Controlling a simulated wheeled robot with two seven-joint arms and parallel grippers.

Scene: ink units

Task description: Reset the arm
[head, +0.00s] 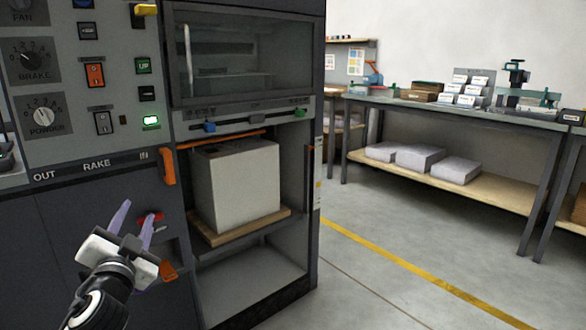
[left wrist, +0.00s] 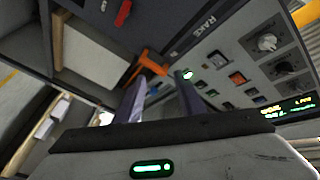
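My left gripper (head: 136,212) is low at the left of the head view, in front of the dark lower front of a machine (head: 40,225). Its two pale fingers are apart with nothing between them. In the left wrist view the open fingers (left wrist: 160,92) point toward the machine front, with an orange handle (left wrist: 150,63) seen beyond them. A red handle (head: 150,217) shows behind the fingers in the head view; I cannot tell how far behind. My right gripper is not in view.
The control panel (head: 75,135) has knobs, switches and a lit green indicator (head: 151,121). A pale box (head: 238,185) sits on a board in the machine's open bay. A workbench (head: 460,112) stands at the right. The floor (head: 400,265) between them is clear.

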